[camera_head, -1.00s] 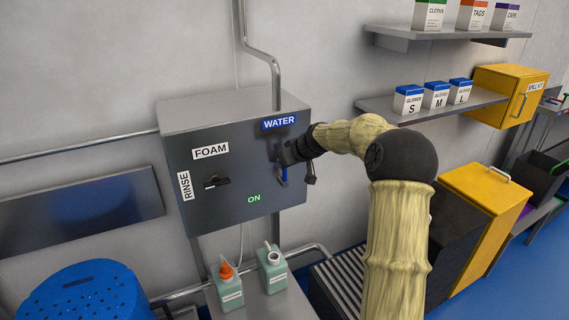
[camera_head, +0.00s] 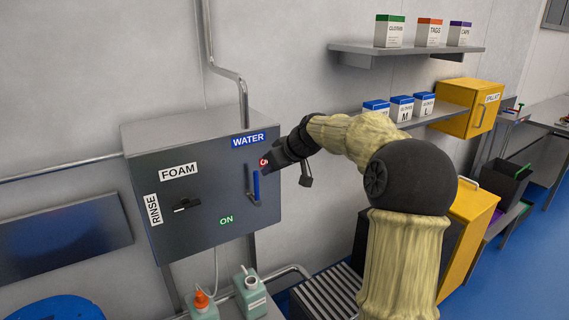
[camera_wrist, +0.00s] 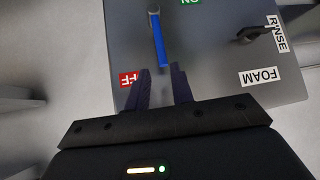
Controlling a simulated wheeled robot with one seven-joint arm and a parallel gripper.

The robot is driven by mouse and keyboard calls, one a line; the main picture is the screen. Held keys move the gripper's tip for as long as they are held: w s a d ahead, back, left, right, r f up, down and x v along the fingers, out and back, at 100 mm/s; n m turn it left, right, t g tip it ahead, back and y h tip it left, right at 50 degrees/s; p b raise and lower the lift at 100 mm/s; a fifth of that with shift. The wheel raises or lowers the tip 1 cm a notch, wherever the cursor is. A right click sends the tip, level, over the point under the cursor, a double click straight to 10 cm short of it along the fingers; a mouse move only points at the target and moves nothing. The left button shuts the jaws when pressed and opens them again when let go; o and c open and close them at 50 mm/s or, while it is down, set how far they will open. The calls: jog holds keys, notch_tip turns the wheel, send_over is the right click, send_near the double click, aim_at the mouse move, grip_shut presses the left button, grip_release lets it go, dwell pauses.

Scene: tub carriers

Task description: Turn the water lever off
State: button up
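The water lever (camera_head: 256,187) is a blue handle on a grey cabinet, below the blue WATER sign (camera_head: 248,140). It stands near upright in the head view. The wrist view shows the lever (camera_wrist: 159,42) upside down, its blue free end near my fingertips. A green ON label (camera_head: 226,221) is at its lower left and a red label (camera_head: 264,161), partly hidden by my gripper, at its upper right. That red label also shows in the wrist view (camera_wrist: 128,78). My gripper (camera_wrist: 160,72) is open, its fingers apart; I cannot tell whether they touch the lever.
The cabinet (camera_head: 205,240) also carries a black knob (camera_head: 186,204) between the FOAM and RINSE labels. Two green bottles (camera_head: 250,293) stand below. Shelves with boxes (camera_head: 415,122) and a yellow cabinet (camera_head: 468,106) are at the right. Wall pipes run above and left.

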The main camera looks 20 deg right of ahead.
jog(key=b+v, duration=0.1)
jog(key=v, duration=0.5)
jog(key=shift+s+r, duration=0.2)
jog(key=s+a+f+g, duration=0.2)
jog(key=s+a+f, duration=0.1)
jog(key=a+f, duration=0.4)
jog(key=s+a+f+m+g+h, duration=0.1)
jog(key=s+a+f+m+g, duration=0.1)
jog(key=s+f, duration=0.7)
jog(key=s+a+f+m+g+h, duration=0.1)
jog(key=s+a+f, duration=0.3)
jog(key=s+f, duration=0.5)
jog(key=s+h, duration=0.1)
jog(key=s, duration=0.4)
jog(key=shift+a+f+m+g, duration=0.3)
jog(key=shift+m+g, duration=0.1)
jog(key=shift+d, duration=0.1)
